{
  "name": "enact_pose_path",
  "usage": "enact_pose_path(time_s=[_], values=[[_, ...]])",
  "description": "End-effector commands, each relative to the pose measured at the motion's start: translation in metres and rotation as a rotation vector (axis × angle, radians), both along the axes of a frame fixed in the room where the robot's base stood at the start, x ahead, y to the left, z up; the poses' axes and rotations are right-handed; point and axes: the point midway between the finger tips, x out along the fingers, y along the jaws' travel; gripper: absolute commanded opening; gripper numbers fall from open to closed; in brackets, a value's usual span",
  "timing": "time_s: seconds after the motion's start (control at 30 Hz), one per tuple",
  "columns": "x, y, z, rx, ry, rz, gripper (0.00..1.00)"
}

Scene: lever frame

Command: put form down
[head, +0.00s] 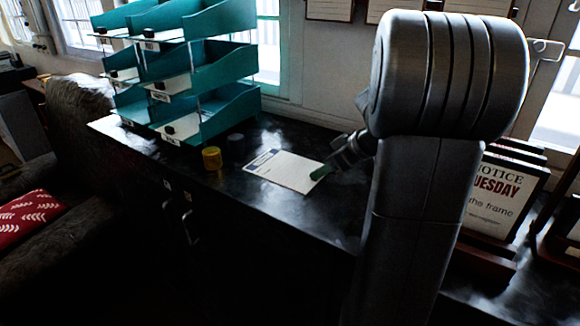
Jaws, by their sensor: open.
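The form (284,170) is a white sheet with a dark printed heading. It lies flat on the dark counter (250,210) in the head view. My gripper (322,172) is at the form's right edge, with a green fingertip over or beside that edge. It is open. I cannot tell whether the fingertips touch the paper. My arm hides the rest of the gripper and the counter behind it.
Teal stacked trays (205,100) with labels and black knobs stand at the back left. A yellow cylinder (212,158) and a dark cylinder (236,146) stand left of the form. A framed notice (497,195) stands right of my arm. The counter's front strip is clear.

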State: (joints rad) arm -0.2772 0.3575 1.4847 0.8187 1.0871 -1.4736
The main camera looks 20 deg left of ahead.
Motion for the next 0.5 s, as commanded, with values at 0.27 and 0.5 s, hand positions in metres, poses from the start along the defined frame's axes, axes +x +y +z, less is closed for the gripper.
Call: enact_pose_path(time_s=[0.27,0.5], values=[[0.002,0.017,-0.017,0.0,0.0,0.0,0.56],[0.002,0.017,-0.017,0.0,0.0,0.0,0.43]])
